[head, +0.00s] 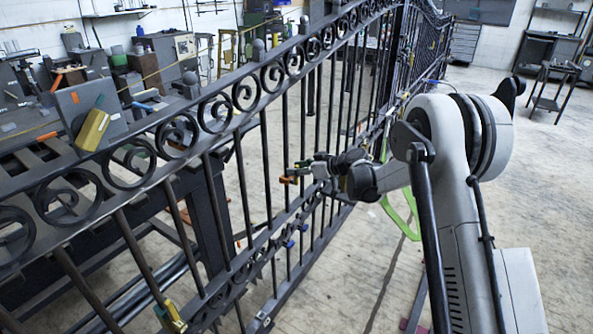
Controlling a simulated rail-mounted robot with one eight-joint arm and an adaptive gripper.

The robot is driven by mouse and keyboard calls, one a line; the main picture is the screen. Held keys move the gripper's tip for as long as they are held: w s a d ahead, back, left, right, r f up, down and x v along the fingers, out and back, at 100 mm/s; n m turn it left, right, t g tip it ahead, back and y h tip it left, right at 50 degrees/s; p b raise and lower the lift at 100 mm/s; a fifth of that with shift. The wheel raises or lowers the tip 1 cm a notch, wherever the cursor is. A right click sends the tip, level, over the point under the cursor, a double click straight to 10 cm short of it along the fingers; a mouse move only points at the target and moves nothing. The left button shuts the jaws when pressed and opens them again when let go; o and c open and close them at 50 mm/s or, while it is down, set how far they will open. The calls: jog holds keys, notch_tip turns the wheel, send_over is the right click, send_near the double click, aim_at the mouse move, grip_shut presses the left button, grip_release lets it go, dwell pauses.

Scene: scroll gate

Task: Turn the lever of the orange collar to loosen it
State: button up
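My gripper (316,170) is at the middle of the picture, at the bars of the black scroll gate (245,95). It reaches in from the right, held roughly level. A small orange part (288,180), which looks like the orange collar, shows just left of the fingertips, at a gate bar. A small yellow-green part shows just above it. The collar's lever cannot be made out at this size. Whether the fingers touch the orange part or are closed on it cannot be told.
Small blue (289,243) and yellow (171,316) pieces sit lower on the gate. A yellow block (92,129) is on the top rail at left. A cluttered workbench (40,180) stands behind the gate. A bright green loop (402,212) is below my arm.

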jog(key=shift+a, duration=0.1)
jog(key=shift+c, duration=0.5)
grip_shut()
jog(key=shift+a, duration=0.1)
